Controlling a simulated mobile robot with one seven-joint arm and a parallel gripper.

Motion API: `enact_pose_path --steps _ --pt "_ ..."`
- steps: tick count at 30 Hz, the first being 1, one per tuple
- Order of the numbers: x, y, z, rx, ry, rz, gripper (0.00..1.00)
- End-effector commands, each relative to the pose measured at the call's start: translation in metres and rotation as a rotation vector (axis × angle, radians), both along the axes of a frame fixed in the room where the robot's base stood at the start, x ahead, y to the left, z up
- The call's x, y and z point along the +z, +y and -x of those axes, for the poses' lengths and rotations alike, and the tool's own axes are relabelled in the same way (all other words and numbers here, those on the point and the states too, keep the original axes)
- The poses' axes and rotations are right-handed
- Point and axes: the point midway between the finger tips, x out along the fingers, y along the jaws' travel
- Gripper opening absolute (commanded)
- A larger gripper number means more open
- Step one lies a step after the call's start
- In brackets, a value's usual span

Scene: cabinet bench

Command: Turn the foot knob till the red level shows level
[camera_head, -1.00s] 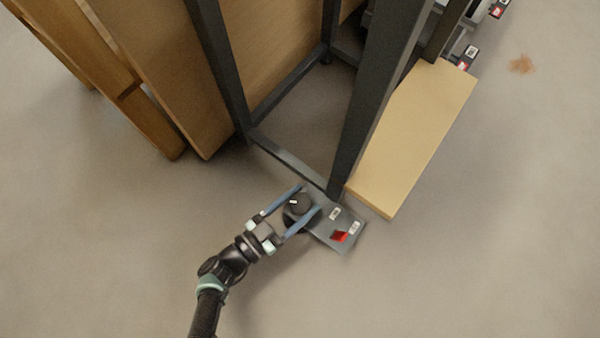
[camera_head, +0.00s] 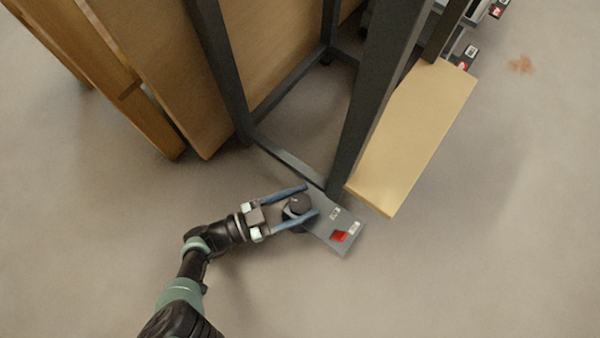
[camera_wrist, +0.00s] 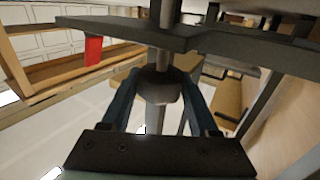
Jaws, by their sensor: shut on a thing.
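My gripper (camera_head: 310,201) comes in from the left and is shut on the knob, one blue finger on each side. In the wrist view the knob (camera_wrist: 160,86) sits between both fingers under a dark plate (camera_wrist: 130,32), with the red level (camera_wrist: 93,50) hanging at upper left.
The dark frame post (camera_head: 362,120) rises right behind the knob. A pale wooden block (camera_head: 415,140) lies to its right and brown wooden panels (camera_head: 165,75) stand at upper left. The floor (camera_head: 450,270) in front and to the right is clear.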

Motion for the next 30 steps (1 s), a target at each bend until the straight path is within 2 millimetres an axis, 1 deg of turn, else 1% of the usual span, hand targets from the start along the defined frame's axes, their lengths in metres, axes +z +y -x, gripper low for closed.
enact_pose_path --steps 17,18,20,21,23,30 --pt "-0.0005 -0.0003 -0.0016 -0.010 -0.001 -0.003 0.05" --pt "-0.0006 -0.0003 -0.0016 -0.010 -0.001 -0.003 0.63" --pt "-0.0004 -0.0003 -0.0013 -0.010 -0.001 -0.002 0.74" --pt "-0.0004 -0.0003 -0.0012 -0.011 -0.001 -0.002 0.81" --pt "-0.0004 -0.0002 -0.0010 -0.012 -0.001 -0.001 0.91" --pt "-0.0002 0.0001 -0.0004 -0.013 -0.001 -0.001 0.91"
